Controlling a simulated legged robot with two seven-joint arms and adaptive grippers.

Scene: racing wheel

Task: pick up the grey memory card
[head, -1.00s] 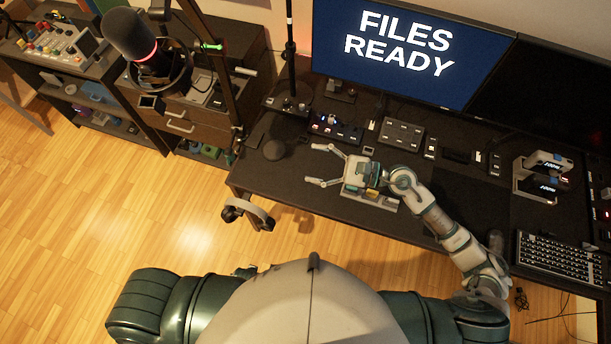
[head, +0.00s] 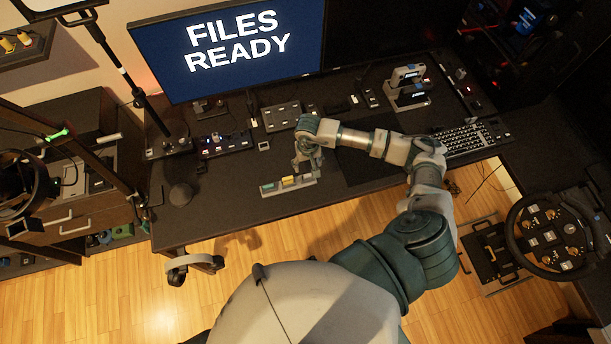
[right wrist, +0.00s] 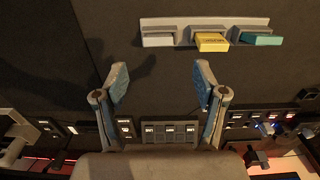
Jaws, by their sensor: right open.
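The grey memory card (right wrist: 158,40) sits in a small grey holder (right wrist: 183,22) with a yellow card (right wrist: 212,42) and a teal card (right wrist: 262,40). In the head view the holder (head: 272,194) lies near the desk's front edge, with the grey card (head: 305,178) at its right end. My right gripper (head: 307,163) points down just behind that end. In the right wrist view its two blue-padded fingers (right wrist: 161,76) are spread wide with nothing between them, apart from the card. My left gripper is out of view.
A black box with switches (head: 226,143), a button panel (head: 281,117) and a small square device (head: 264,146) lie behind on the dark desk (head: 215,195). A keyboard (head: 466,138) is at the right.

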